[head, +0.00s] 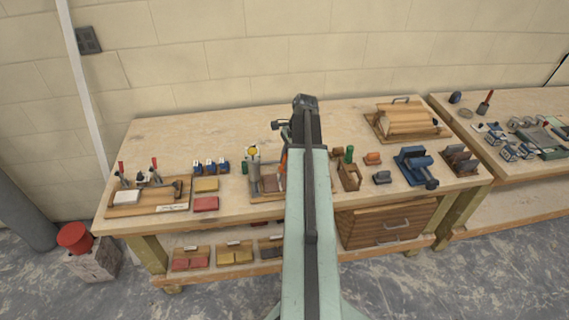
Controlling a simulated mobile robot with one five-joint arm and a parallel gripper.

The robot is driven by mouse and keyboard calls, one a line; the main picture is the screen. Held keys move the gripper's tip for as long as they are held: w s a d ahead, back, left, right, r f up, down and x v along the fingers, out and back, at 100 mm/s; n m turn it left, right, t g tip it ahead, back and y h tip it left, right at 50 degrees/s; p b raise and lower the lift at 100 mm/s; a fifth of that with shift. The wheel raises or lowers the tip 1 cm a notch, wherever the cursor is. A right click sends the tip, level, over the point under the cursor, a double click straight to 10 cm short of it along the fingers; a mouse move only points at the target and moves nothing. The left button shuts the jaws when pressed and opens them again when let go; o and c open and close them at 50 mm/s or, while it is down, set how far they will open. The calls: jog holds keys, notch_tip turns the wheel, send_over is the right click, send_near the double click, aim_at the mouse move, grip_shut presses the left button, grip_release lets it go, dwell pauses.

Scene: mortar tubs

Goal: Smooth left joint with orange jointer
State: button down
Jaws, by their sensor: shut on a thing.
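My arm reaches away over the middle of the workbench and covers much of the work area. My gripper is at its far end, with a dark part of it showing left of the arm (281,126); its fingertips are hidden. A thin orange strip, which looks like the orange jointer (284,158), shows along the arm's left edge, and the gripper is shut on it. Below it reddish-brown bricks (270,184) sit on a wooden board at the bench's front. The left joint is too small and too covered to make out.
A grey upright tool with a yellow round top (253,168) stands left of the bricks. Red and yellow blocks (205,203), a wooden board with clamps (128,211) and blue items (210,167) are farther left. A blue vise-like tool (413,165) is right. The bench's back left is clear.

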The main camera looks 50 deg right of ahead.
jog(key=shift+w+d, duration=0.45)
jog(key=shift+w, duration=0.05)
jog(key=shift+w+d, duration=0.45)
jog(key=shift+w, duration=0.1)
jog(key=shift+w, duration=0.1)
jog(key=shift+w+d, duration=0.4)
jog(key=shift+d, duration=0.05)
jog(key=shift+s+a, duration=0.1)
jog(key=shift+s+a, duration=0.4)
dwell(0.4)
